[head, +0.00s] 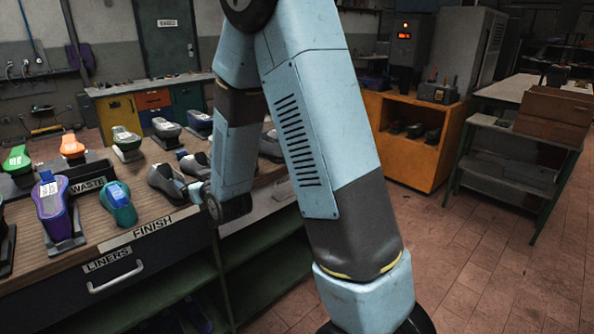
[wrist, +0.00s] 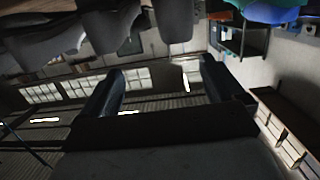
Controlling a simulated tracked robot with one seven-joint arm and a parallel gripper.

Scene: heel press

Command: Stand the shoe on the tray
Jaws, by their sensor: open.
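Several shoe-like pieces stand on the wooden bench (head: 137,219) in the head view. They include a purple one (head: 49,203) on a grey stand, a blue and teal one (head: 119,203), and a dark grey one (head: 166,180) nearest my arm. I cannot tell which is the task's shoe, and I cannot clearly pick out the tray. My gripper (wrist: 160,78) is open in the wrist view, with nothing between its two dark fingers. Blurred grey shapes (wrist: 45,45) and a blue-green piece (wrist: 268,10) lie beyond it at the top. In the head view my arm hides part of the bench.
FINISH (head: 151,229) and WASTE (head: 88,185) labels mark the bench. A LINERS drawer (head: 95,283) is below its front edge. An orange cabinet (head: 408,150) and a green-framed table (head: 520,140) stand to the right. The tiled floor (head: 475,265) at right is clear.

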